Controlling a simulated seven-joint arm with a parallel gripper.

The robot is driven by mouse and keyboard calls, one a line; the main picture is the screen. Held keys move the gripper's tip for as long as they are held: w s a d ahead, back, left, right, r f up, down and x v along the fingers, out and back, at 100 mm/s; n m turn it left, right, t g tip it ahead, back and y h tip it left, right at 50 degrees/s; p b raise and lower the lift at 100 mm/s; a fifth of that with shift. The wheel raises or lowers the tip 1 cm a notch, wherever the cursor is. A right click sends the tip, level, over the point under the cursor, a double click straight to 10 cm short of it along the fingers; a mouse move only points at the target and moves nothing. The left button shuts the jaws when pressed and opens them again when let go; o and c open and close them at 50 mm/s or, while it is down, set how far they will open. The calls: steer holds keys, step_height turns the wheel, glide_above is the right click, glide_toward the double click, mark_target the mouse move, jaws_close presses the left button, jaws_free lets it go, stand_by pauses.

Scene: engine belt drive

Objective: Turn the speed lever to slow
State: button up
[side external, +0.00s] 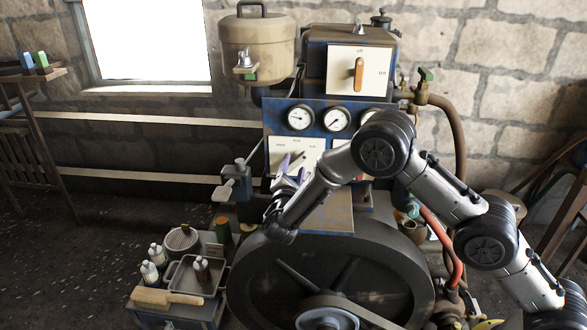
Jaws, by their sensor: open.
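A pale lower panel (310,147) with small markings is on the front of the blue engine, below the gauges. A thin dark lever seems to show on it just above my gripper (288,172), but it is too small to tell its setting. My gripper is open in front of this panel's lower left. Its fingers point up toward the panel, and I cannot tell whether they touch the lever. My wrist and forearm hide the panel's lower right. An orange lever (359,74) stands upright on a separate white upper panel (376,66) with small labels.
A large dark flywheel (255,268) stands below my gripper. Three round gauges (336,119) sit above the lower panel. A low cart (215,300) at the lower left holds bottles, a tray (183,278) and a wooden-handled brush (166,298). Red and brown hoses run at the right.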

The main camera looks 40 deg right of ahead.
steer(key=shift+c, duration=0.3)
jaws_close()
steer(key=shift+n, duration=0.4)
steer(key=n, duration=0.3)
steer(key=shift+n, duration=0.4)
steer(key=n, duration=0.4)
steer(key=shift+s+d+n, duration=0.1)
steer(key=shift+n, duration=0.2)
steer(key=n, duration=0.8)
steer(key=shift+s+d+r+n, duration=0.1)
steer(key=shift+n, duration=0.2)
